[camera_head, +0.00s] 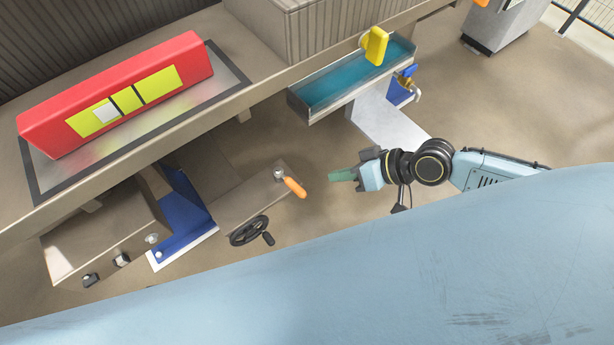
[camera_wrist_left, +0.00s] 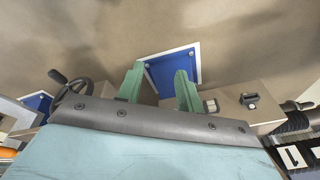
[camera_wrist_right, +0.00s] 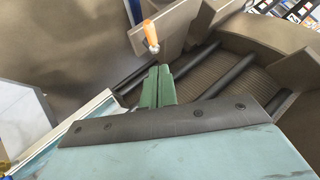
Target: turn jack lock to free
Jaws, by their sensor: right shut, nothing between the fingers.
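An orange-handled lever (camera_head: 294,187), which looks like the jack lock, sits on a pivot at the end of a beige box (camera_head: 245,200) under the bench. It also shows in the right wrist view (camera_wrist_right: 151,36), just beyond the fingertips. My right gripper (camera_head: 331,176) is shut and empty, to the right of the lever and apart from it. Its green fingers are together in the right wrist view (camera_wrist_right: 159,70). My left gripper (camera_wrist_left: 159,70) is open and empty, with a blue plate (camera_wrist_left: 172,73) beyond its fingers. It is outside the head view.
A black handwheel (camera_head: 249,231) is on the same box, below the lever. A red block with yellow panels (camera_head: 120,90) lies on the bench. A teal-lined trough (camera_head: 350,80) with a yellow handle (camera_head: 376,46) is at the upper right. Floor around the right gripper is open.

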